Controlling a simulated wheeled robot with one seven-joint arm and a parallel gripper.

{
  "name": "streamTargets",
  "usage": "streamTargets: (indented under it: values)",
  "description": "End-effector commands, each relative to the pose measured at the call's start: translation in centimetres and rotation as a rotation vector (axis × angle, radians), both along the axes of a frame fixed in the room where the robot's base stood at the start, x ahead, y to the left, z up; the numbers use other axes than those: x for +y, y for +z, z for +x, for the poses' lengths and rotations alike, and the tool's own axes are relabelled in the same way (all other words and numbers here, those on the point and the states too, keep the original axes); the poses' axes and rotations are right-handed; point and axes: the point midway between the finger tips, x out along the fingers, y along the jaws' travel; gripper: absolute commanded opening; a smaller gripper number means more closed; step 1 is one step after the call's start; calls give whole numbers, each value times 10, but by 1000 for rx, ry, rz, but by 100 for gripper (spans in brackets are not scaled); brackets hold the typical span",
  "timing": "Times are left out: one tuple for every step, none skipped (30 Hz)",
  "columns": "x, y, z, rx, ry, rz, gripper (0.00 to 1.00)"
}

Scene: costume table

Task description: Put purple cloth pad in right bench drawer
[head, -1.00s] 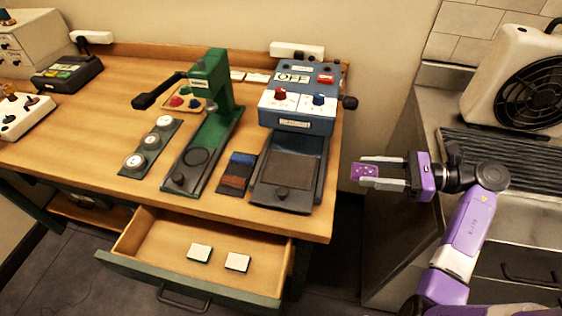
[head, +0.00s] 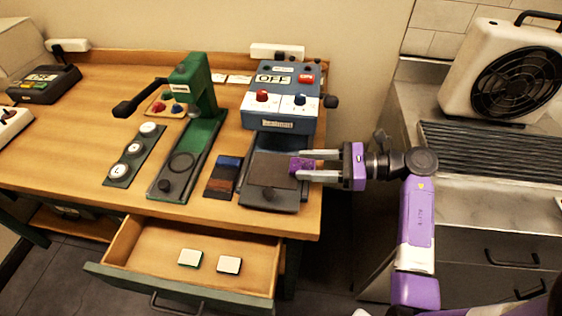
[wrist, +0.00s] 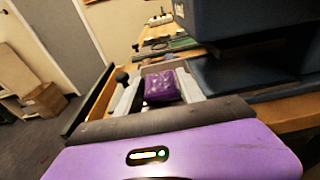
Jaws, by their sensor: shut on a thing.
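The purple cloth pad (head: 298,165) is held between the fingertips of my gripper (head: 304,168), above the right edge of the blue machine's dark plate. In the wrist view the pad (wrist: 162,86) sits between the two grey fingers. The bench drawer (head: 150,248) under the front of the table is pulled open, to the lower left of my gripper. Two small white-topped pads, one left (head: 191,258) and one right (head: 229,265), lie inside it with bare wood around them.
The blue machine (head: 283,108) with its dark plate (head: 270,190) stands at the table's right end. Left of it are a striped dark pad (head: 223,176), the green press (head: 190,150) and a strip of round dials (head: 134,150). A fan (head: 512,70) stands on the right counter.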

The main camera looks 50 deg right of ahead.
Motion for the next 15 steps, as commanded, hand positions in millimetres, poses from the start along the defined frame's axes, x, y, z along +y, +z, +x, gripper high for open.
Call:
streamTargets:
  values:
    - [6,1,7,0,3,0,5]
    - [8,1,10,0,2,0,5]
    - [9,0,14,-1,1,1,5]
    - [11,0,16,-1,1,1,5]
    - [12,0,18,-1,1,1,5]
    - [13,0,19,-1,1,1,5]
    - [14,0,21,-1,1,1,5]
    - [15,0,23,-1,1,1,5]
    - [18,0,26,-1,2,1,5]
    - [20,0,29,0,2,0,5]
    - [23,0,33,0,2,0,5]
    - [27,0,39,0,3,0,5]
    - [29,0,43,0,3,0,5]
    - [32,0,47,0,3,0,5]
    - [34,-8,50,1,2,1,5]
